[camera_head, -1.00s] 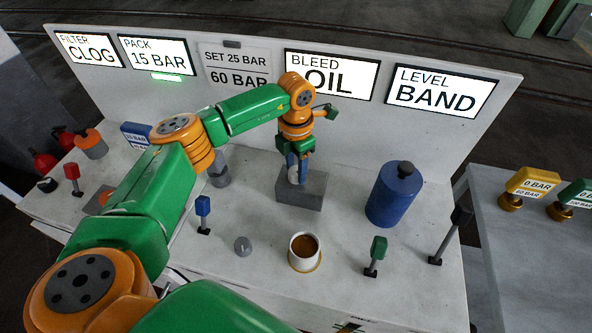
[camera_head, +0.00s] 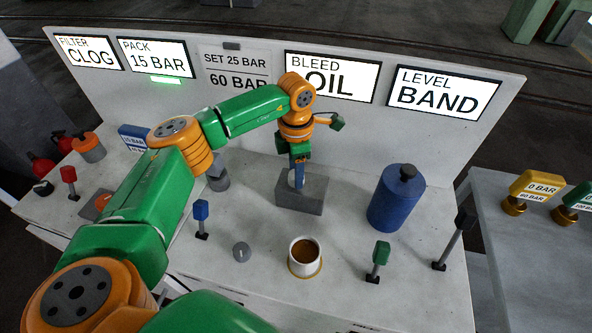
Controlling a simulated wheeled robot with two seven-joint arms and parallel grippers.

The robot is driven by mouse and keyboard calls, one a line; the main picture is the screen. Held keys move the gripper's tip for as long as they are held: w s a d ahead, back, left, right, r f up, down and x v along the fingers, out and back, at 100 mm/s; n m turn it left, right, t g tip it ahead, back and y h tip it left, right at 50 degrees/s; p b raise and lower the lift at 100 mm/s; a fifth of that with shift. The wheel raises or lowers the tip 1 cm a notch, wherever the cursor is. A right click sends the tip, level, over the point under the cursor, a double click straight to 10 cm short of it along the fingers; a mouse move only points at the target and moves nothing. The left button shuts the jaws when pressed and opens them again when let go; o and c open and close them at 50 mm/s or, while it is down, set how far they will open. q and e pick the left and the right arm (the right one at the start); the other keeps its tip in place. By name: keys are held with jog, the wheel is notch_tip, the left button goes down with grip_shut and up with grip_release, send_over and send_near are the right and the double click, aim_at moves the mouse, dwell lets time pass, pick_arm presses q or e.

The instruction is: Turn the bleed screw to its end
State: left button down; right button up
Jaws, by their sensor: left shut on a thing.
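My left arm comes in from the left and reaches over the bench. My left gripper (camera_head: 298,184) points down at the grey block (camera_head: 302,202) under the BLEED sign. It is shut at the top of the block; the bleed screw itself is hidden by the fingers or too small to make out. The BLEED sign (camera_head: 331,77) reads OIL. My right gripper is not in view.
A blue canister (camera_head: 396,198) stands right of the block. A cup of brown liquid (camera_head: 304,257), a small grey knob (camera_head: 241,252) and blue (camera_head: 201,218), green (camera_head: 379,260) and black (camera_head: 455,240) levers stand on the bench. A sign panel (camera_head: 232,130) rises behind.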

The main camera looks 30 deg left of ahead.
pick_arm(q)
jog(key=shift+c, duration=1.8)
grip_release()
notch_tip(320, 180, up, 7)
jog(key=shift+r+b, duration=0.1)
jog(key=shift+b, duration=0.55)
